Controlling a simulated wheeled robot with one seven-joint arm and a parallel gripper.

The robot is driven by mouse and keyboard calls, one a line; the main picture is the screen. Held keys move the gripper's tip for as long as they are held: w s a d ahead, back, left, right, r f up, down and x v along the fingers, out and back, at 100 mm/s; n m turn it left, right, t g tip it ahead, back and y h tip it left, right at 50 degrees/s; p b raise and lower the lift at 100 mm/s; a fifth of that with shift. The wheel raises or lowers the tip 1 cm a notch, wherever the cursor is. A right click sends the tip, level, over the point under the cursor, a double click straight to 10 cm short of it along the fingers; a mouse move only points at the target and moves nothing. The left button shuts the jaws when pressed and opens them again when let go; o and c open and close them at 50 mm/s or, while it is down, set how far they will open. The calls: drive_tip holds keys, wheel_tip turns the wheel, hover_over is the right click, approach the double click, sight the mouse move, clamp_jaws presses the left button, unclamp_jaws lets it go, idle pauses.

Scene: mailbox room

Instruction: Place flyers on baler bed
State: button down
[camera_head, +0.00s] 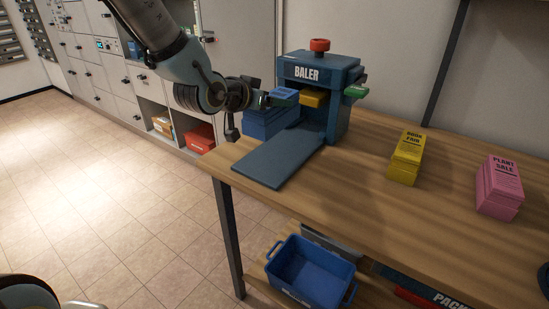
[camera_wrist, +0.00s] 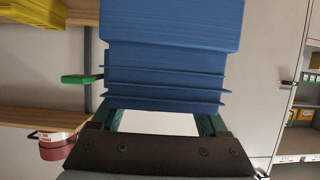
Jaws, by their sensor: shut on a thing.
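My gripper (camera_head: 262,99) is at the left side of the baler (camera_head: 322,90). It is shut on a stack of blue flyers (camera_head: 268,122). In the wrist view the blue flyers (camera_wrist: 170,60) fill the upper middle, with uneven sheet edges between the green fingertips (camera_wrist: 160,122). The baler bed (camera_head: 266,158) is a flat blue-grey plate in front of the baler, and its visible part is bare. The stack is beside and behind the bed; I cannot tell whether it touches the table. Yellow flyers (camera_head: 405,158) and pink flyers (camera_head: 498,188) stand on the table to the right.
The wooden table (camera_head: 350,210) is clear between the bed and the yellow flyers. A blue bin (camera_head: 310,270) is below it. The baler has a red knob (camera_head: 319,45) on top and a green part (camera_head: 355,91) at its right. Cabinets (camera_head: 110,70) stand behind at left.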

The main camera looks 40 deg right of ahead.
drive_tip(key=shift+s+d+f, duration=0.2)
drive_tip(key=shift+s+f, duration=0.05)
drive_tip(key=shift+s, duration=0.1)
wheel_tip(320, 180, down, 9)
drive_tip(key=shift+f+p, duration=0.1)
drive_tip(key=shift+p, duration=0.7)
drive_tip(key=shift+f, duration=0.15)
unclamp_jaws()
